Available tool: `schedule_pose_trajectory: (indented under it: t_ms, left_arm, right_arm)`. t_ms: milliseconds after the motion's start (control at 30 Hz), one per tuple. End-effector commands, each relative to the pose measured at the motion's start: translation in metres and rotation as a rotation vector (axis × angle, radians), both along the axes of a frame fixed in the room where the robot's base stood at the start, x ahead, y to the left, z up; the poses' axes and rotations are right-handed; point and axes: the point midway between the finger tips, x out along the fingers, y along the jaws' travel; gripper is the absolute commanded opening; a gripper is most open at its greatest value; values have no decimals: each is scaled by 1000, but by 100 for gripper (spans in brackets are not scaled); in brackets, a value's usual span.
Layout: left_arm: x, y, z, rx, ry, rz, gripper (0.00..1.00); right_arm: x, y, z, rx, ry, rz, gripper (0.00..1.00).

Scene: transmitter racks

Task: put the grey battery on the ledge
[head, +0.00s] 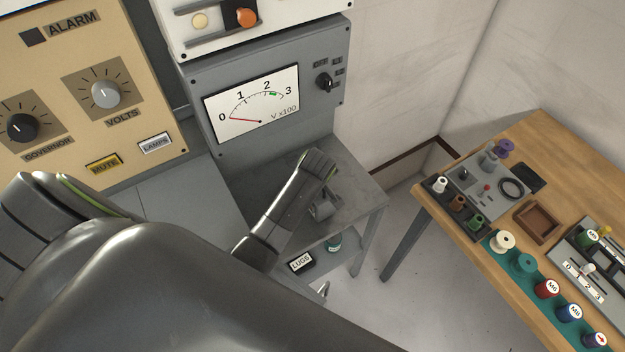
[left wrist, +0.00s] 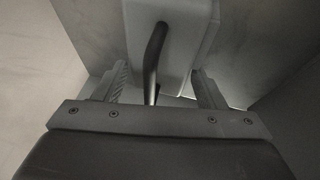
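A dark bar (left wrist: 154,48) stands in front of the block, between the two separated fingers. The fingers are not closed on the bar; whether they touch the block is unclear. In the head view my left arm reaches over a grey ledge (head: 357,187) below the meter panel. A small grey shape (head: 323,206) beneath the wrist is partly hidden, and I cannot tell whether it is gripper or battery. My right gripper is not seen.
A lower shelf holds a LUGS box (head: 301,262) and a green jar (head: 334,243). The meter panel (head: 252,108) rises behind the ledge. A wooden bench (head: 445,225) crowded with spools and a brown tray (head: 536,222) stands at the right, with open floor between.

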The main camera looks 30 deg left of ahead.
Motion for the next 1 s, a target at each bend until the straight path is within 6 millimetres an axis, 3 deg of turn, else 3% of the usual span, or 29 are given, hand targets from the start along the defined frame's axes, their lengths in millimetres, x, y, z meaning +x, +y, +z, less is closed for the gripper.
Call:
schedule_pose_trajectory:
  t_ms: [133, 567, 1000]
  left_arm:
    - [0, 0, 0, 0, 1, 0, 83]
    - [-2, -2, 8, 0, -1, 0, 83]
    - [-26, -19, 72, -1, -3, 0, 83]
  right_arm:
    - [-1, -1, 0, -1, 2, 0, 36]
    - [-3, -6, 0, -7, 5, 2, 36]
    - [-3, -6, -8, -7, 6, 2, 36]
